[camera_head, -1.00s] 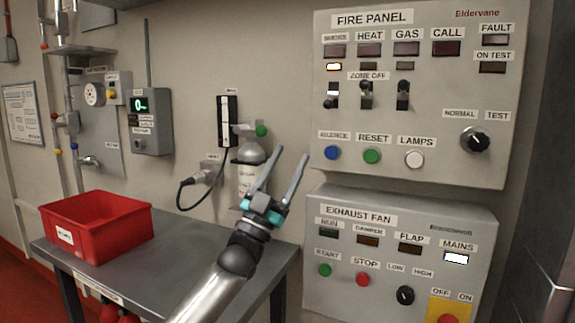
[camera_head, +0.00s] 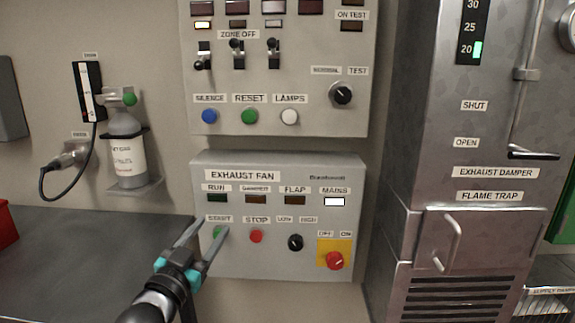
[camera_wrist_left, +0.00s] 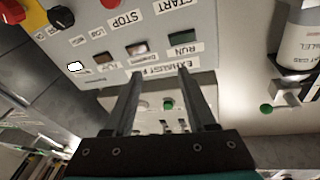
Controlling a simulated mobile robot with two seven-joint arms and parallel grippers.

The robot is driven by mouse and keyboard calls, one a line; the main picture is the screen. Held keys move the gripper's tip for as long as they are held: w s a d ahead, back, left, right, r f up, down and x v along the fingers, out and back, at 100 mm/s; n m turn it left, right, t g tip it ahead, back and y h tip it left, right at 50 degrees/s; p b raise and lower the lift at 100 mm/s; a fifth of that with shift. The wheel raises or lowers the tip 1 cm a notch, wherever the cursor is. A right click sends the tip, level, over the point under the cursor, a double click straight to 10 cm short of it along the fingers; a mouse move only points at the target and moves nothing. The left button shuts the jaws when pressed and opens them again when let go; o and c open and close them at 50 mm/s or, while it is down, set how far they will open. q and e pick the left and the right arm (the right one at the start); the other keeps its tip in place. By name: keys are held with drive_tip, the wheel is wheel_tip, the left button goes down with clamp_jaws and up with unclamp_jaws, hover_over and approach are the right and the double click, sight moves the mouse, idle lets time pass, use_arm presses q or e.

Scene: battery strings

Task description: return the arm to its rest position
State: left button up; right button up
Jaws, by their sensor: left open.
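My left gripper (camera_head: 207,241) is open and empty. In the head view its two grey fingers point up in front of the lower left part of the exhaust fan panel (camera_head: 300,268), and one finger partly covers the green START button (camera_head: 219,233). I cannot tell from the head view whether the fingers touch the panel. In the left wrist view the open fingers (camera_wrist_left: 158,85) show with the exhaust fan panel (camera_wrist_left: 215,25) beyond them and nothing between them. My right gripper is in neither view.
The fire panel (camera_head: 275,90) is above the fan panel. A gas bottle (camera_head: 124,150) hangs on the wall at left over a grey bench (camera_head: 80,255). A steel cabinet with an exhaust damper handle (camera_head: 533,153) stands at right. A red box edge (camera_head: 6,226) shows at far left.

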use_arm(q)
drive_tip(key=s+d+f+n+g+y, duration=0.25)
drive_tip(key=s+f+g, duration=0.55)
drive_tip(key=s+f, duration=0.95)
drive_tip(key=s+a+f+g+y, duration=0.1)
drive_tip(key=s+f+g, duration=0.3)
drive_tip(key=s, duration=0.5)
drive_tip(key=s+a+f+g+y, duration=0.1)
drive_tip(key=s+f+g, duration=0.25)
drive_tip(key=s, duration=0.55)
wheel_tip(320, 180, down, 22)
drive_tip(key=a, duration=0.2)
drive_tip(key=s+a+f+g, duration=0.1)
drive_tip(key=s+a+f, duration=0.4)
drive_tip(key=s+f, duration=0.5)
wheel_tip(320, 180, down, 2)
drive_tip(key=shift+s+f+y, duration=0.2)
drive_tip(key=shift+s+y, duration=0.15)
drive_tip(key=shift+s, duration=0.05)
